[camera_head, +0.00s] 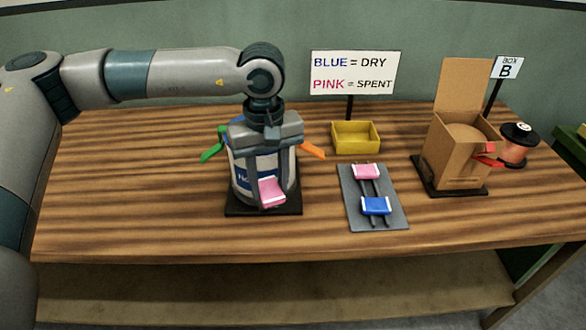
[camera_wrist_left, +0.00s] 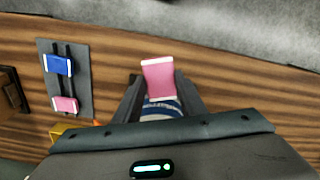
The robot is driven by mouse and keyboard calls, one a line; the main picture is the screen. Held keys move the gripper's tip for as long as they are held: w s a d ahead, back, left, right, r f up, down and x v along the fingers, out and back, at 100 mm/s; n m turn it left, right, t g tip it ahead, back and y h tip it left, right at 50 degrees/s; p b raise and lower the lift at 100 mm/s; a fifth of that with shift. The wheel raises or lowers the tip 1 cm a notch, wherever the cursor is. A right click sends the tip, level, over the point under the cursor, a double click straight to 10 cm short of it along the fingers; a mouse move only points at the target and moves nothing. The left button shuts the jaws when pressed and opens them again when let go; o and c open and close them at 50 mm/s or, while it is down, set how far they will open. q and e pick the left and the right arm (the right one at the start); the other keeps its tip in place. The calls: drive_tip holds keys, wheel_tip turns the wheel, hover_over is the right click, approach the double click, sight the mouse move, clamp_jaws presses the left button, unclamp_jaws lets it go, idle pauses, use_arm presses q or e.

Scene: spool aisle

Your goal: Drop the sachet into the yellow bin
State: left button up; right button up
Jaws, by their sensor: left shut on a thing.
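My left gripper (camera_head: 268,190) is shut on a pink sachet (camera_head: 271,192) with white ends, which also shows between the fingers in the left wrist view (camera_wrist_left: 158,77). The gripper hangs pointing down in front of a white and blue canister (camera_head: 240,170) and hides much of it. Whether the sachet touches the canister I cannot tell. The yellow bin (camera_head: 356,150) stands to the right of the gripper, at the back of the table, and looks empty. Only a corner of it shows in the left wrist view (camera_wrist_left: 57,131). My right gripper is not in view.
A grey rack (camera_head: 358,207) holds another pink sachet (camera_head: 367,172) and a blue sachet (camera_head: 376,206). A sign (camera_head: 353,73) reads blue = dry, pink = spent. An open cardboard box (camera_head: 455,155) and a spool (camera_head: 516,145) stand right. The table's left is clear.

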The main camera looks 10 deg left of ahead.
use_arm(q)
drive_tip(key=s+a+m, duration=0.1)
drive_tip(key=m, duration=0.1)
drive_tip(key=s+a+f+m, duration=0.1)
drive_tip(key=a+m, duration=0.1)
drive_tip(key=s+a+m, duration=0.1)
drive_tip(key=s+m, duration=0.1)
drive_tip(key=shift+a+f+m, duration=0.15)
drive_tip(key=shift+f+m, duration=0.1)
drive_tip(key=shift+m, duration=0.15)
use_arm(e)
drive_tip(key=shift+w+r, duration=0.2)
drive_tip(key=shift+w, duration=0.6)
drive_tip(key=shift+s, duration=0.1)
